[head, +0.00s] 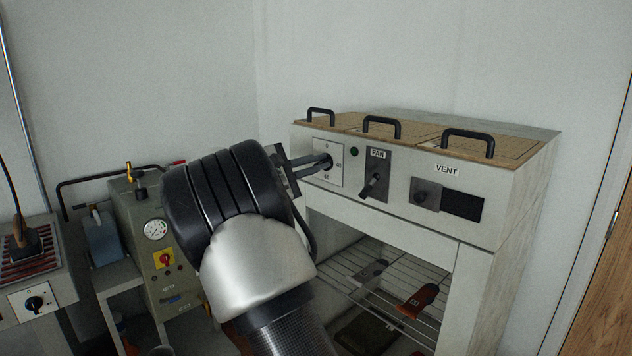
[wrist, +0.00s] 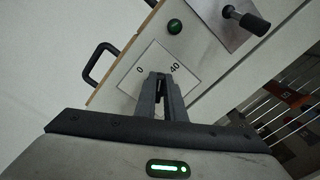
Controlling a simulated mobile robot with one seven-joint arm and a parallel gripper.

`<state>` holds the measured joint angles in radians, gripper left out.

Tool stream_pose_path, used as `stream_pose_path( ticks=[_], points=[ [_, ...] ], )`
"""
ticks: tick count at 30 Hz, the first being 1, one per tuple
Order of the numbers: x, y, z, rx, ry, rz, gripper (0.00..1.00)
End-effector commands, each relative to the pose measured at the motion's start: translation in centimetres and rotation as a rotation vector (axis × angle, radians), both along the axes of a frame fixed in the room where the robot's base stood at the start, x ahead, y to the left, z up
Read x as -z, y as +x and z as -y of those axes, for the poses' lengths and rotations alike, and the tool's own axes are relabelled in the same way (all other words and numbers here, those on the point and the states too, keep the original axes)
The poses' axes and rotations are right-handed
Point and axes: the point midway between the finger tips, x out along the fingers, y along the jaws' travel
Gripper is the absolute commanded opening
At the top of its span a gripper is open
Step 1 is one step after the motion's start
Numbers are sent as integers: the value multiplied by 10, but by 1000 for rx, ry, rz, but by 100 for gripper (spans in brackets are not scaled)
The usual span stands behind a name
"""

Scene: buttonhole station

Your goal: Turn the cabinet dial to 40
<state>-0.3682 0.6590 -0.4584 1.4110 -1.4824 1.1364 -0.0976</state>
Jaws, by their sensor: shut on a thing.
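The cabinet dial's white plate (head: 335,150) is on the left of the cabinet front (head: 420,222), with 0 at its top, 40 at its right and 80 at its bottom. In the wrist view the plate (wrist: 135,82) shows 0 and 40. My gripper (head: 326,161) reaches the plate from the left and is shut on the dial knob at its middle. In the wrist view my gripper's fingers (wrist: 162,82) cover the knob, so I cannot tell where its pointer stands.
Right of the dial are a green lamp (head: 354,152), the FAN switch (head: 375,184), the VENT knob (head: 427,194) and a dark panel (head: 462,204). Black handles (head: 381,126) stand on the cabinet top. A wire rack (head: 360,270) is below. A machine with a gauge (head: 155,229) stands left.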

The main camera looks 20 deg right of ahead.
Motion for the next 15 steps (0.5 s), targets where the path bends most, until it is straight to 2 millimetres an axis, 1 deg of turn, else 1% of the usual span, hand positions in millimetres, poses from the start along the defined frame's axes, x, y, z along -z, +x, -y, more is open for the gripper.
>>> stream_pose_path(
  ticks=[1,9,15],
  points=[
    [10,-1,0,-1,16,45,0],
    [13,-2,0,-1,98,272,0],
    [14,-3,0,-1,146,400,0]
  ],
)
